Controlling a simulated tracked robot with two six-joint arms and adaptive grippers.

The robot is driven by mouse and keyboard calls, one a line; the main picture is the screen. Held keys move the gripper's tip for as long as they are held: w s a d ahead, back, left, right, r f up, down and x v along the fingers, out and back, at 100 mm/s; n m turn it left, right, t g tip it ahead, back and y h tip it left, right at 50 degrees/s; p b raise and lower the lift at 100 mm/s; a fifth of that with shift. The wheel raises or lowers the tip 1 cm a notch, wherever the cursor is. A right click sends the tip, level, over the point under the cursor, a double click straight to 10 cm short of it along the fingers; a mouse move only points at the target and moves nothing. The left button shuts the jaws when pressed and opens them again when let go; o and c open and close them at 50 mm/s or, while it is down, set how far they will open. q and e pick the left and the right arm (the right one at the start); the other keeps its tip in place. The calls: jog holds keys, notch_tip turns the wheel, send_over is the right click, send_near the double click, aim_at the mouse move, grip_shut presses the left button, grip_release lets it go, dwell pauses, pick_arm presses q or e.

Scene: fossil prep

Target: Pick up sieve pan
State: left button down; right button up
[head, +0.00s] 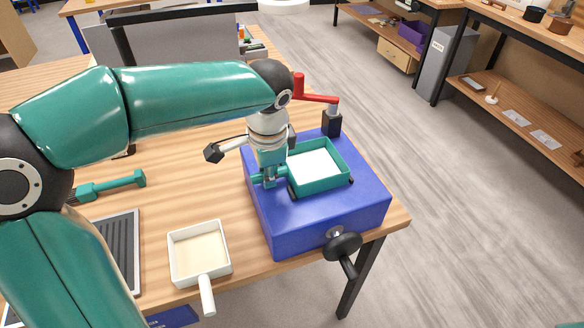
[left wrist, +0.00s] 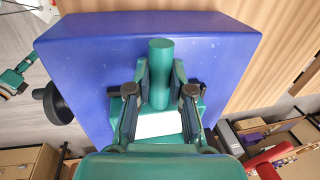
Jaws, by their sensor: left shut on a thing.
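The sieve pan (head: 330,182) is a square teal pan with a white inside, on top of the blue box-shaped machine (head: 300,232). In the left wrist view its round teal handle (left wrist: 161,58) points up the picture, and part of its white inside (left wrist: 160,125) shows below. My left gripper (head: 268,178) is shut on this handle, with one finger on each side of it. The gripper covers part of the pan. I cannot tell whether the pan rests on the machine or is slightly raised.
A red crank (head: 316,97) stands at the machine's back corner, and a black knob (head: 342,243) juts from its front. A white handled pan (head: 200,252), a teal brush (head: 110,187) and a dark ribbed tray (head: 118,240) lie on the wooden table to the left.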

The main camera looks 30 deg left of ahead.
pick_arm(q)
jog(key=shift+r, duration=0.15)
notch_tip(320, 180, up, 20)
jog(key=p, duration=0.3)
jog(key=c, duration=1.8)
grip_release()
grip_shut()
